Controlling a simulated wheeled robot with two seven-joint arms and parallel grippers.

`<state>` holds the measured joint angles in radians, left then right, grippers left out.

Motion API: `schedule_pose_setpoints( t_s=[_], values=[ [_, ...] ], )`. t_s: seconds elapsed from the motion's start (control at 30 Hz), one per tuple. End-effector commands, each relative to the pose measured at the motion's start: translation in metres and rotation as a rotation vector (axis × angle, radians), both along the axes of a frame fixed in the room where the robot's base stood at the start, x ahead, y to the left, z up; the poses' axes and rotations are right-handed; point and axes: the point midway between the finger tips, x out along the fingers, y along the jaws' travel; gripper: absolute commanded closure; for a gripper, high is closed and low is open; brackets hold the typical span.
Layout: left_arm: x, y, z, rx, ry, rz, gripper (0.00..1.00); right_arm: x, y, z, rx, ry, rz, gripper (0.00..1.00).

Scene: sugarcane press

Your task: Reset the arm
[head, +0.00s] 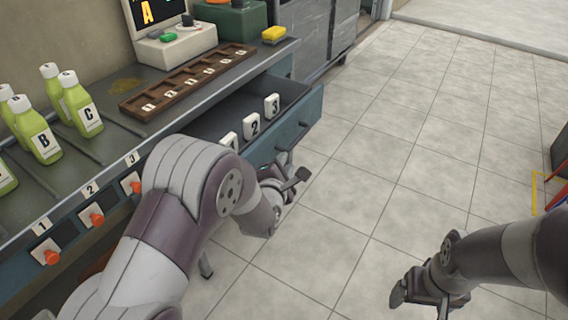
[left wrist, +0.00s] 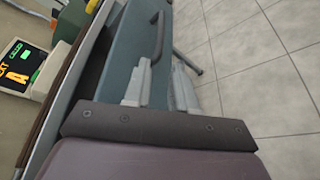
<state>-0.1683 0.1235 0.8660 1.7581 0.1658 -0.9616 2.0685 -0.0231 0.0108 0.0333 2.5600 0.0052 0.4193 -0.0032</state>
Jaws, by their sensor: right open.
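My left gripper (head: 292,182) hangs just in front of the pulled-out teal drawer (head: 305,116), at its near right side. In the left wrist view its two grey fingers (left wrist: 160,78) stand apart with nothing visible between them. The drawer's dark handle (left wrist: 158,36) lies beyond the fingertips, and I see no contact with it. My left arm hides part of the drawer and counter front. My right gripper (head: 428,300) is open and empty, low over the tiled floor at the lower right.
White numbered blocks (head: 272,105) sit in the drawer. The counter holds green bottles (head: 82,106), a brown slotted tray (head: 188,82), a screen (head: 156,14) and a yellow sponge (head: 274,34). Orange knobs (head: 97,219) line its front. The tiled floor (head: 400,150) between my arms is clear.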

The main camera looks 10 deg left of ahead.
Motion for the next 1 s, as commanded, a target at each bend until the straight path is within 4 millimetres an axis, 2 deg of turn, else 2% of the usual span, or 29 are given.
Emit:
schedule_pose_setpoints(
  t_s=[0.27, 0.37, 0.47, 0.5, 0.57, 0.6, 0.7, 0.77, 0.9, 0.97, 1.0],
  values=[
    [0.000, 0.000, 0.000, 0.001, 0.000, 0.000, 0.75, 0.000, 0.000, 0.000, 0.000, 0.000, 0.000, 0.13],
    [0.000, 0.000, -0.003, 0.081, 0.013, -0.020, 0.75, 0.000, 0.000, 0.000, 0.000, 0.000, 0.000, 0.13],
    [-0.016, -0.002, -0.039, 0.373, 0.170, -0.137, 0.75, 0.000, 0.000, 0.000, 0.000, 0.000, 0.000, 0.13],
    [-0.032, -0.003, -0.058, 0.538, 0.272, -0.237, 0.75, 0.000, 0.000, 0.000, 0.000, 0.000, 0.000, 0.13],
    [-0.062, -0.003, -0.078, 0.790, 0.415, -0.432, 0.75, 0.000, 0.000, 0.000, 0.000, 0.000, 0.000, 0.13],
    [-0.083, -0.001, -0.086, 0.938, 0.492, -0.577, 0.75, 0.000, 0.000, 0.000, 0.000, 0.000, 0.000, 0.13],
    [-0.139, 0.009, -0.093, 1.217, 0.621, -0.950, 0.75, 0.000, 0.000, 0.000, 0.000, 0.000, 0.000, 0.13],
    [-0.173, 0.016, -0.089, 1.335, 0.660, -1.176, 0.75, 0.000, 0.000, 0.000, 0.000, 0.000, 0.000, 0.13],
    [-0.253, 0.036, -0.066, 1.478, 0.671, -1.651, 0.75, 0.000, 0.000, 0.000, 0.000, 0.000, 0.000, 0.13],
    [-0.276, 0.045, -0.051, 1.481, 0.678, -1.725, 0.75, 0.000, 0.000, 0.000, 0.000, 0.000, 0.000, 0.13],
    [-0.272, 0.050, -0.038, 1.504, 0.666, -1.664, 0.75, 0.000, 0.000, 0.000, 0.000, 0.000, 0.000, 0.13]
  ],
)
